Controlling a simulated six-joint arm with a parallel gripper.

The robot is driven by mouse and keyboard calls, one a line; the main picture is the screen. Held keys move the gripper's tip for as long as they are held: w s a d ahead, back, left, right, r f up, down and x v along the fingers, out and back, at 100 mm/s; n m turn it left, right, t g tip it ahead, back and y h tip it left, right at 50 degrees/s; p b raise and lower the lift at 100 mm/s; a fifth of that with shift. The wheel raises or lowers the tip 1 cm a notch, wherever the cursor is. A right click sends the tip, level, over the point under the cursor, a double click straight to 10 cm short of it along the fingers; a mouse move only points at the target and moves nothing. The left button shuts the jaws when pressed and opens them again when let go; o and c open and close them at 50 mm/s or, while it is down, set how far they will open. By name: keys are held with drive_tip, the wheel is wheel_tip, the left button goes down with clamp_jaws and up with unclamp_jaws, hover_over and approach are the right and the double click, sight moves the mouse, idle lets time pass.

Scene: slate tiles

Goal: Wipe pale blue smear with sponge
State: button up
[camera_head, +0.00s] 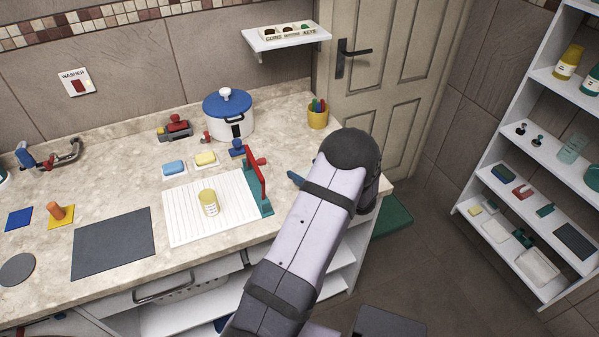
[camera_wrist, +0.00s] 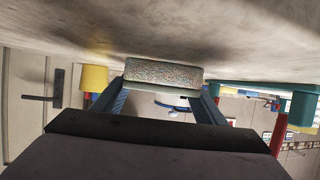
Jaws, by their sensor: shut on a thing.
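My gripper (camera_wrist: 163,88) is shut on a speckled grey-tan block, the sponge (camera_wrist: 150,73), in the wrist view. That view is upside down, with the counter along the top. The sponge is at or very close to the counter surface; I cannot tell whether it touches. In the head view my arm hides the sponge, and only a blue finger tip of my gripper (camera_head: 295,178) shows at the arm's left edge, low over the counter's right end. I cannot make out the pale blue smear in either view; it may be behind my arm or under the sponge.
A teal frame with a red handle (camera_head: 257,178) stands left of my gripper. A yellow cup (camera_head: 317,117) with pens and a white pot (camera_head: 232,124) with a blue lid stand behind. The counter's front edge is near.

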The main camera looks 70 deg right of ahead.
drive_tip(key=shift+s+d, duration=0.9)
drive_tip(key=shift+s, duration=0.05)
wheel_tip(320, 180, up, 3)
drive_tip(key=shift+d+f+p, duration=0.1)
drive_tip(key=shift+f+p, duration=0.1)
drive_tip(key=shift+p, duration=0.65)
wheel_tip(320, 180, up, 6)
drive_tip(key=p, duration=0.4)
drive_tip(key=shift+f+p, duration=0.25)
drive_tip(key=shift+p, duration=0.15)
